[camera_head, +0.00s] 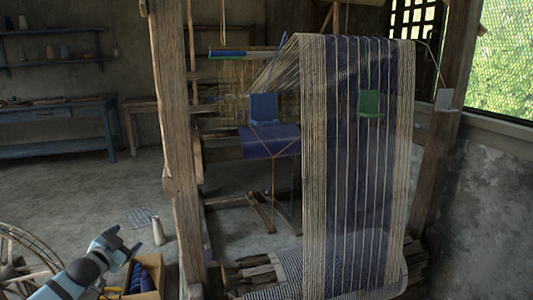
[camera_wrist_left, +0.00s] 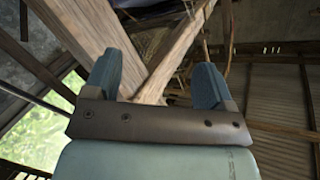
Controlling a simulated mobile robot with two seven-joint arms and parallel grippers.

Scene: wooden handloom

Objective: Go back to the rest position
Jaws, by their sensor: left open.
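The wooden handloom (camera_head: 178,150) stands in the middle of the head view, with striped warp threads (camera_head: 345,160) hanging down its front in cream and dark blue. My left gripper (camera_head: 118,240) is at the lower left of the head view, left of the loom's near post and apart from it. In the left wrist view its two blue-grey fingers (camera_wrist_left: 160,80) stand wide apart with nothing between them. A wooden beam (camera_wrist_left: 190,40) shows beyond the fingers. My right gripper is not in view.
A cardboard box (camera_head: 148,275) with dark blue contents sits beside my left gripper. A pale cone (camera_head: 158,232) stands on the floor behind it. A spoked wheel (camera_head: 20,262) is at the far left. A blue bench (camera_head: 60,112) stands by the wall, with open floor before it.

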